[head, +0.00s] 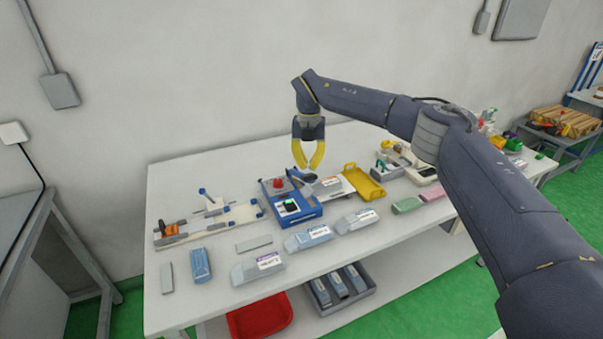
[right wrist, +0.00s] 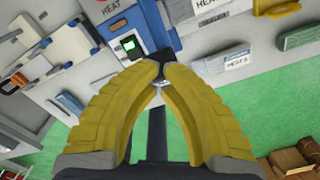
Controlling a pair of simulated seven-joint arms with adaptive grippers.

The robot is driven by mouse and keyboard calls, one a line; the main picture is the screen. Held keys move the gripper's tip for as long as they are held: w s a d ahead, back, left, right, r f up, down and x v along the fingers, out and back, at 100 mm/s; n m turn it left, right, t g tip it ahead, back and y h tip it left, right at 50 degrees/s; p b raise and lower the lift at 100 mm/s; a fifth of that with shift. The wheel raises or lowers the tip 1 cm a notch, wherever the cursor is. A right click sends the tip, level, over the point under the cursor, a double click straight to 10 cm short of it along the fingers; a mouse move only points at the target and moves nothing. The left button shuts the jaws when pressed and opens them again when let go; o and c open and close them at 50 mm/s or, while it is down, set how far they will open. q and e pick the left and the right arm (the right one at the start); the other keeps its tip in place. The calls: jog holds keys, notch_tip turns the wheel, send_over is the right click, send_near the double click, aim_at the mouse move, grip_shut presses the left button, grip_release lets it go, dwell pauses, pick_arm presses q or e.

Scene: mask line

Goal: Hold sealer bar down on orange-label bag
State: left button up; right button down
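The blue sealer (head: 284,212) stands mid-table with a red button (head: 279,184) and a small lit green screen; its screen side also shows in the right wrist view (right wrist: 138,22). A grey bag with a white label (head: 329,182) lies at its right; the label looks faintly orange-edged. My right gripper (head: 309,170) has yellow fingers pointing down over the sealer's right side. In the right wrist view, its tips (right wrist: 158,78) nearly meet at a dark block (right wrist: 153,64), perhaps part of the sealer bar. Whether they grip it or only touch it is unclear. My left gripper is out of view.
Labelled bags (head: 258,268) line the table's front. A fixture with an orange clamp (head: 168,229) stands left, a yellow tray (head: 363,182) right. A red bin (head: 259,315) and a grey crate of bags sit on the lower shelf. Bare white tabletop (head: 200,180) shows at the back left.

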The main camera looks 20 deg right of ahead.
jog(key=shift+f, duration=0.15)
jog(key=shift+f, duration=0.8)
jog(key=shift+f, duration=0.15)
